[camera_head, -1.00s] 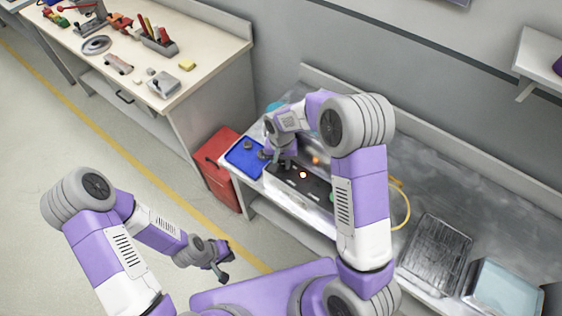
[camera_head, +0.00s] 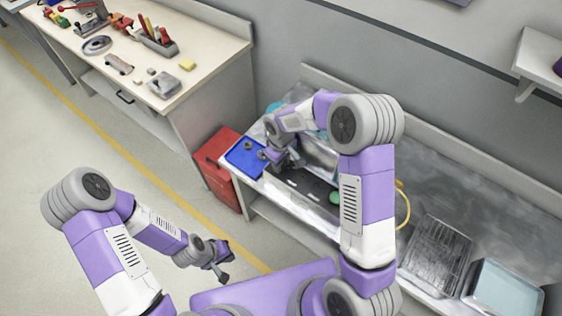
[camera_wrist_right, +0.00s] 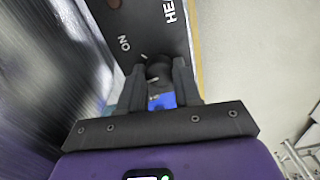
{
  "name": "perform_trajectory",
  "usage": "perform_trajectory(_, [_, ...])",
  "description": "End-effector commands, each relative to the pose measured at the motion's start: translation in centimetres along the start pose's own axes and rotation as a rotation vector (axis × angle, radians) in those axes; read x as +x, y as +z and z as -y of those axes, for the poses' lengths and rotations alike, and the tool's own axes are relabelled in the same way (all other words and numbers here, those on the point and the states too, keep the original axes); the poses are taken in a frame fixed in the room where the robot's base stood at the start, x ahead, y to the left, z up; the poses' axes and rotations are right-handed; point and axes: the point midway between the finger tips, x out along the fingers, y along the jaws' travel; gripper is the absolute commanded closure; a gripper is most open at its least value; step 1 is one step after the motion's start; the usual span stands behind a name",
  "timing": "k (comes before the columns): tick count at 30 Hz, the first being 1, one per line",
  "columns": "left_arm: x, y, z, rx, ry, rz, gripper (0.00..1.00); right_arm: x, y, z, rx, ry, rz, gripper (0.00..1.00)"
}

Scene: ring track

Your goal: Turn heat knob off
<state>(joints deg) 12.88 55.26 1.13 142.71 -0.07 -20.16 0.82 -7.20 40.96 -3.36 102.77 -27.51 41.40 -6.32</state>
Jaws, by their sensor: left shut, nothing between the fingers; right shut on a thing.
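The heat knob (camera_wrist_right: 157,70) is a dark round knob with a pale mark, on a dark panel (camera_wrist_right: 150,25) lettered "ON" and partly "HEA" in the right wrist view. My right gripper (camera_wrist_right: 160,82) is shut on the knob, one finger on each side. In the head view my right gripper (camera_head: 272,163) is at the left end of the dark panel (camera_head: 312,184), and the knob is hidden there. My left gripper (camera_head: 222,272) is shut and empty, over the floor away from the bench.
A blue tray (camera_head: 243,158) lies on the metal bench (camera_head: 450,205) just left of my right gripper. A red cabinet (camera_head: 214,160) stands at the bench's left end. A wire rack (camera_head: 436,255) and a pale bin (camera_head: 504,290) are at the right.

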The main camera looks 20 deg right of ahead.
Motion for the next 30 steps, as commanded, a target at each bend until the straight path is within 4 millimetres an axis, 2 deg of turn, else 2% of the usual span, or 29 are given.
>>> perform_trajectory(12, [-0.19, 0.01, -0.07, 0.0, 0.0, 0.0, 1.0, -0.09, -0.05, -0.04, -0.177, 0.001, -0.002, 0.98])
perform_trajectory(28, [-0.2, 0.01, -0.08, 0.0, 0.0, 0.0, 1.0, -0.09, -0.06, -0.04, -0.199, 0.002, -0.002, 0.98])
perform_trajectory(29, [-0.2, 0.01, -0.08, 0.0, 0.0, 0.0, 1.0, -0.09, -0.06, -0.04, -0.199, 0.002, -0.002, 0.64])
perform_trajectory(30, [-0.2, 0.01, -0.08, 0.0, 0.0, 0.0, 1.0, -0.08, -0.06, -0.04, -0.199, 0.002, -0.002, 0.58])
